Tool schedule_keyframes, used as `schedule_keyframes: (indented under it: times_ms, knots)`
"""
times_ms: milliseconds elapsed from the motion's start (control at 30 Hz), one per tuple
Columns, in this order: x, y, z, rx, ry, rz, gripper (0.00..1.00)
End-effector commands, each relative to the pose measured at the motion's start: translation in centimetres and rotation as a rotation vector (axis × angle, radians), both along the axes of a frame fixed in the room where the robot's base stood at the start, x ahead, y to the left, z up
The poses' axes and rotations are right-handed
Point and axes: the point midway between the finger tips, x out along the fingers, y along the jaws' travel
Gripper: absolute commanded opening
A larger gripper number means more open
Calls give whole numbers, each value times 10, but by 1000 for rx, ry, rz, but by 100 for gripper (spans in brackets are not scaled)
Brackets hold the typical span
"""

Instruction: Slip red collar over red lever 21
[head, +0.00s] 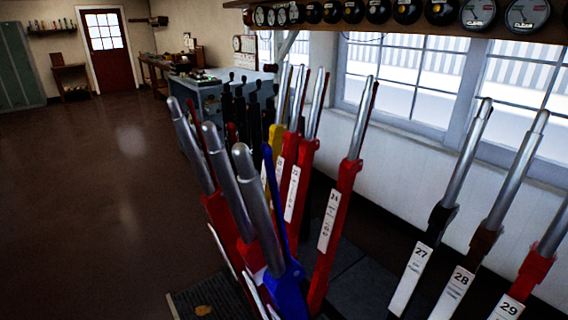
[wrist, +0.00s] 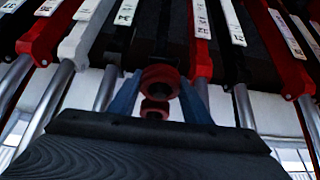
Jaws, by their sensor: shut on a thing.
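My gripper (wrist: 160,98) shows only in the wrist view, its two blue fingers shut on the red collar (wrist: 160,76). The collar has a dark hole, and a second red ring-like part shows just below it. It is held in the air, apart from any lever as far as I can see. I cannot make out a number 21 on any plate. Several red levers stand mid-frame in the head view; one (head: 346,178) reads 24. In the wrist view a red lever (wrist: 202,62) with a white plate is just right of the fingers.
Levers 27 (head: 442,218), 28 (head: 487,240) and 29 (head: 533,266) stand at the right in the head view. A blue lever (head: 287,288) and several steel handles crowd the near middle. Gauges (head: 478,12) hang on a shelf above. The floor (head: 95,190) at left is open.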

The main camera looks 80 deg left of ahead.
Motion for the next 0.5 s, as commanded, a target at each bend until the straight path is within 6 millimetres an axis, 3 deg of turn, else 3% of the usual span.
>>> schedule_keyframes:
  times_ms: [500]
  knots:
    - [0, 0, 32, 0, -1, 0, 24]
